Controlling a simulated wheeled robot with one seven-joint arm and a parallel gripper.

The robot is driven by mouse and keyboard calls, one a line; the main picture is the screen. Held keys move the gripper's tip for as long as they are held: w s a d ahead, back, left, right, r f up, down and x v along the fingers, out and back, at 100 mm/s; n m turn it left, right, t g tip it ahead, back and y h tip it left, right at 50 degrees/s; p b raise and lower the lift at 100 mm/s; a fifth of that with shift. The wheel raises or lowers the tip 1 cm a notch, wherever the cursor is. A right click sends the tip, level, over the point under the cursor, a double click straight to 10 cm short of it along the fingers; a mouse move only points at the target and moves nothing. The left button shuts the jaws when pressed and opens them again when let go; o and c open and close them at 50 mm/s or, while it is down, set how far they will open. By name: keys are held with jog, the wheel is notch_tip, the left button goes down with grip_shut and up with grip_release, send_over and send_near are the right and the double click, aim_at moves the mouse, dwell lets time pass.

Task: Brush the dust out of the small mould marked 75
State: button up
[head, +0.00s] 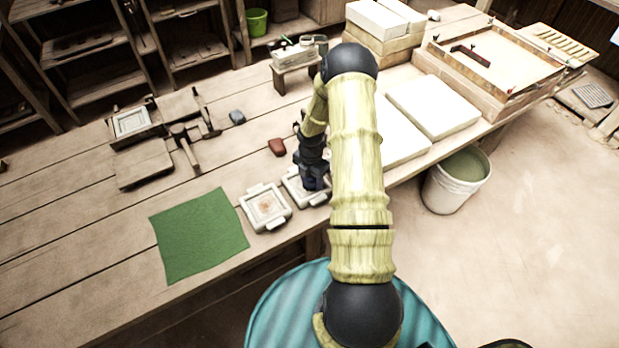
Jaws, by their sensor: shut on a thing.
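Two small pale moulds with side lugs lie side by side near the table's front edge. The left mould (265,207) has a brownish patch inside its recess. The right mould (293,190) is partly covered by my gripper and arm. No number can be read on either mould. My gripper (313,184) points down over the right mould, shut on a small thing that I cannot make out. Whether that thing touches the mould is hidden.
A green cloth (199,234) lies left of the moulds. A red-brown block (277,147) and a grey lump (237,117) lie behind them. A wooden press (160,130) stands at the back left. White slabs (433,106) lie to the right, above a floor bucket (455,184).

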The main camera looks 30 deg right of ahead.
jog(key=shift+w+a, duration=0.4)
jog(key=shift+w+a, duration=0.1)
dwell(0.3)
jog(key=shift+w+a, duration=0.25)
jog(key=shift+a, duration=0.05)
dwell(0.3)
jog(key=shift+r+p, duration=3.15)
jog(key=shift+r, duration=0.85)
